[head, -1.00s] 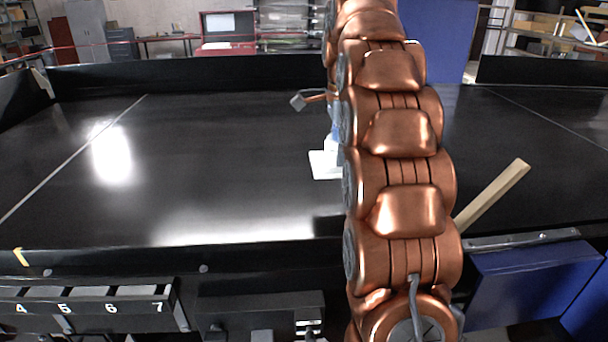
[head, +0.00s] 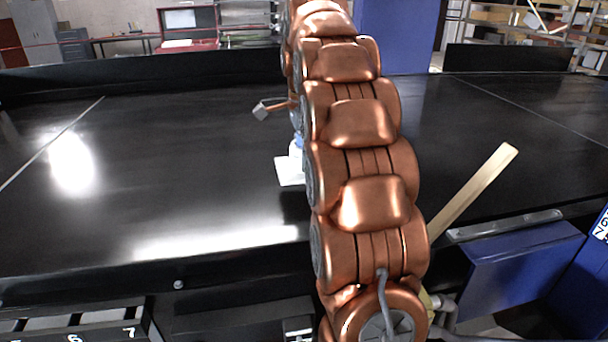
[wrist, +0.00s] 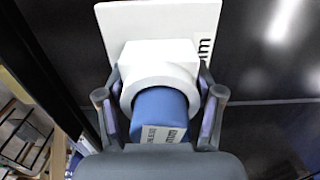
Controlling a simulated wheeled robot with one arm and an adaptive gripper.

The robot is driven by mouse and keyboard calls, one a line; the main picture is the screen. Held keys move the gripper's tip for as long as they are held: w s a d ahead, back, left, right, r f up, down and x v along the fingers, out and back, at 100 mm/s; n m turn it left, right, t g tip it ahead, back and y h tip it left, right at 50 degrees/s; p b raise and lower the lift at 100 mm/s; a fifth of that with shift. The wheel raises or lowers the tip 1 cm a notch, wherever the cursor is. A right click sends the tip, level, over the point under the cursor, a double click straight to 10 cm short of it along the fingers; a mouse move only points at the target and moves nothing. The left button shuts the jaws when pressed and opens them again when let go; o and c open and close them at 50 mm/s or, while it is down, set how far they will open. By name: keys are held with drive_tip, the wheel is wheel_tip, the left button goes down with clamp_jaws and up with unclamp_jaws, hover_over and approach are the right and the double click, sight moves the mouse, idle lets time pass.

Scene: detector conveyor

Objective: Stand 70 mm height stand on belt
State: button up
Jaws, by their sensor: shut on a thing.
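The height stand has a white square base plate (wrist: 150,25) with dark lettering, a white block and ring (wrist: 160,68), and a blue part (wrist: 160,112) with a small label. In the wrist view my gripper (wrist: 160,105) has a finger on each side of the stand at the blue part and ring, and is shut on it. In the head view the white base (head: 287,172) shows at the left edge of my arm, low over the black belt (head: 180,200). The stand looks about upright there. My arm hides most of it, and I cannot tell whether its base touches the belt.
A pale wooden bar (head: 475,187) sticks up right of my arm at the belt's front edge. Blue bins (head: 525,262) stand at the front right. Numbered slots (head: 75,335) are at the front left. The belt left of the stand is clear.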

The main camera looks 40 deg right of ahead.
sight(304, 174)
drive_tip(key=shift+f+p, duration=1)
drive_tip(key=shift+f, duration=1.55)
drive_tip(key=shift+f, duration=0.15)
drive_tip(key=o, duration=1.5)
drive_tip(key=shift+r, duration=0.2)
drive_tip(key=shift+w+r+b, duration=0.1)
drive_tip(key=shift+r+b, duration=0.3)
drive_tip(key=shift+r, duration=0.2)
drive_tip(key=shift+r+b, duration=0.85)
drive_tip(key=shift+r, duration=2.2)
